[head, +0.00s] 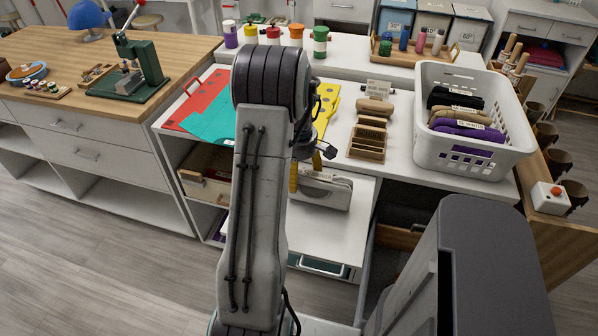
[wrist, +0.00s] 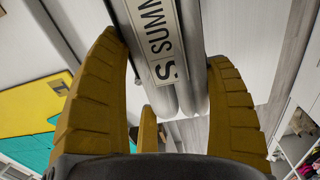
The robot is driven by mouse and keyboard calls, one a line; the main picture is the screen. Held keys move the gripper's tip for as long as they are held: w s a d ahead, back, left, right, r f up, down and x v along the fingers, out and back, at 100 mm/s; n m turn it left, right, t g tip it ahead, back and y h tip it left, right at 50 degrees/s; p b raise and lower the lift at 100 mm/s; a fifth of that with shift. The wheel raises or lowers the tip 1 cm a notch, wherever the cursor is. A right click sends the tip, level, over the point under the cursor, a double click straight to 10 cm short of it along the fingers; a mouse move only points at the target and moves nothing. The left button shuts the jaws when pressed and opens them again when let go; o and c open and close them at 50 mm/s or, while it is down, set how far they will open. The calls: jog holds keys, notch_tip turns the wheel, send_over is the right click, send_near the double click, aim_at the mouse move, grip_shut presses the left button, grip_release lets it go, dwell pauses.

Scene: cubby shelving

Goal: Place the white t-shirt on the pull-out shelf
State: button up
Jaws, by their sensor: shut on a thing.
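The folded white t-shirt (head: 326,192), which looks pale grey, is in my gripper (head: 294,178), over the pull-out shelf (head: 335,237) in the head view. In the wrist view, the shirt (wrist: 191,92) with its printed label lies between the yellow fingers of my gripper (wrist: 166,50), which is shut on it. The shelf is a white board pulled out below the worktop. My arm hides part of the shelf and of the gripper. I cannot tell whether the shirt touches the shelf.
A white basket (head: 425,140) of folded shirts stands on the worktop at right. A wooden compartment tray (head: 367,142), a red folder (head: 201,98) and teal and yellow sheets lie nearby. The floor at left is clear.

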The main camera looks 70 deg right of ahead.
jog(key=o, duration=1.2)
jog(key=shift+o, duration=0.2)
